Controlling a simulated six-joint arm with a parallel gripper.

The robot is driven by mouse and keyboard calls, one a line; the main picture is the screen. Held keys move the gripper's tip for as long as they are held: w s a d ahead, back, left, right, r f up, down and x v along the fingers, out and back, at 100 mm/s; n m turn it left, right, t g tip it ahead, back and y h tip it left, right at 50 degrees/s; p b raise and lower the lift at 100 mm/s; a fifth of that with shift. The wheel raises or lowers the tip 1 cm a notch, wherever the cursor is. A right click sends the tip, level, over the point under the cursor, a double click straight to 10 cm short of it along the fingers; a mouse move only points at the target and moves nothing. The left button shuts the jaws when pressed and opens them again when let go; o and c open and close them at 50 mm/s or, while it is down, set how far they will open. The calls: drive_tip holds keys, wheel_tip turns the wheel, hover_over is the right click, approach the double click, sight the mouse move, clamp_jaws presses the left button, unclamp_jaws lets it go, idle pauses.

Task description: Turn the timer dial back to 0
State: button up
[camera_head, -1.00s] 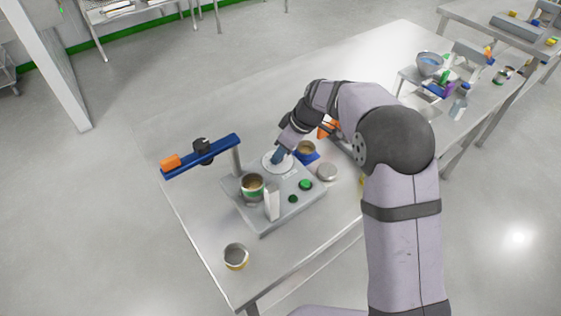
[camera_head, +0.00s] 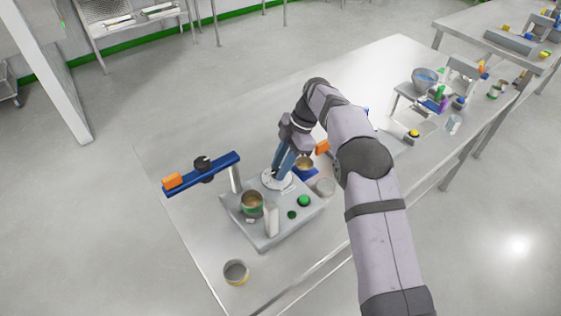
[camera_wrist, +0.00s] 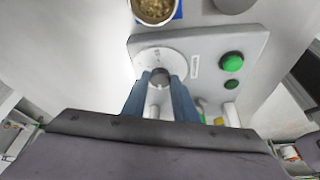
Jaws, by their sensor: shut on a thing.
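The timer dial is a dark grey round knob (camera_wrist: 159,77) on a white disc with markings (camera_head: 270,181), set on a grey machine base (camera_head: 256,236). My gripper (camera_wrist: 160,84) is over the disc with its two blue fingers on either side of the knob, shut on it. In the head view my gripper (camera_head: 279,174) comes down onto the disc from above, and its fingers hide the knob there. The disc's markings are too small to read.
The base carries a large green button (camera_head: 303,200), a small green button (camera_head: 292,214), a tin (camera_head: 252,202) and a white post (camera_head: 271,220). A blue beam (camera_head: 215,169) stands at left. An open tin (camera_head: 236,271) sits in front. A blue holder with a tin (camera_head: 304,164) is close behind the dial.

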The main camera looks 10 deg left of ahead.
drive_tip(key=shift+w+n+p, duration=0.1)
drive_tip(key=shift+n+p, duration=0.4)
drive_tip(key=shift+n, duration=0.1)
drive_tip(key=o, duration=1.1)
drive_tip(key=shift+c, duration=0.2)
drive_tip(key=shift+g, duration=0.3)
drive_tip(key=v, duration=0.5)
drive_tip(key=shift+a+r, duration=0.1)
drive_tip(key=shift+p+v, duration=0.8)
drive_tip(key=shift+v, duration=0.25)
drive_tip(key=shift+r, duration=0.1)
